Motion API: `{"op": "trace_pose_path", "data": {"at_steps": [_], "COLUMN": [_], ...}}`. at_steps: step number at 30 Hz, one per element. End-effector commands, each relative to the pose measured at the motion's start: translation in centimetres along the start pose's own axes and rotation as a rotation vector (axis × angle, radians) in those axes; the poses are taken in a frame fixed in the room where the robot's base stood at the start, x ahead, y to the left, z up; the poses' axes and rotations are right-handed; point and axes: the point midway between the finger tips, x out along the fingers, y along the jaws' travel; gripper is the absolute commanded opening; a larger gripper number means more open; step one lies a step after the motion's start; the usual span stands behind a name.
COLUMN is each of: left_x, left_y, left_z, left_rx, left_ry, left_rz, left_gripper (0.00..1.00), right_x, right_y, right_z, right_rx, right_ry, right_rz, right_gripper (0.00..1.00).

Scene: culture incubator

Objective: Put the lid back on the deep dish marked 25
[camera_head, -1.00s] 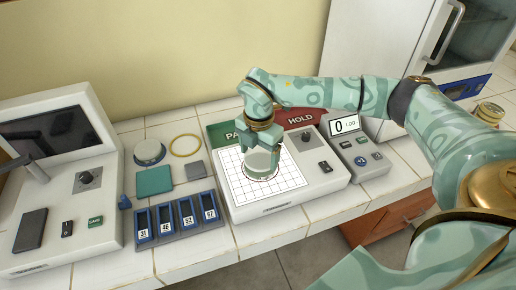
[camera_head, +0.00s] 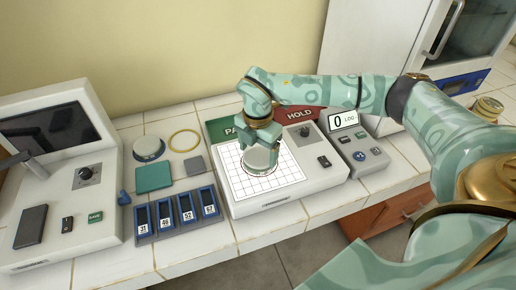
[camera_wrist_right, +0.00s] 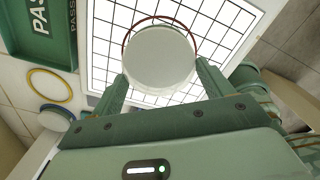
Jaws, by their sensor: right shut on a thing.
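My right gripper (camera_head: 262,146) points down over the white gridded plate and is shut on a pale round lid (camera_wrist_right: 160,58). In the right wrist view the lid sits between the two fingertips (camera_wrist_right: 162,75). In the head view the pale round shape (camera_head: 258,160) below the fingers stands inside a red ring on the grid. The lid covers what is under it, so I cannot tell the dish's rim from the lid, or whether they touch. No mark 25 is readable. My left gripper is not in view.
The gridded plate (camera_head: 238,185) lies on a white device with green PASS and red HOLD (camera_head: 300,117) panels behind. Left of it are an empty yellow ring (camera_head: 184,141), a blue-rimmed white round piece (camera_head: 149,149), a teal square (camera_head: 154,177) and a numbered rack (camera_head: 180,229).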

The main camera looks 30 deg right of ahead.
Motion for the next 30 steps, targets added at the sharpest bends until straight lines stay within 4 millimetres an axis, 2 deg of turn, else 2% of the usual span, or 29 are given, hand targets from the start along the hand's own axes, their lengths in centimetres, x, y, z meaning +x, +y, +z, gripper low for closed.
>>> {"op": "trace_pose_path", "data": {"at_steps": [30], "left_x": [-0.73], "left_y": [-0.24], "left_z": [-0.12], "left_rx": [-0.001], "left_ry": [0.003], "left_rz": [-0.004], "left_gripper": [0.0], "right_x": [-0.01], "right_y": [0.01], "right_z": [0.0], "right_rx": [0.0], "right_ry": [0.0], "right_rz": [0.0], "right_gripper": [0.53]}}
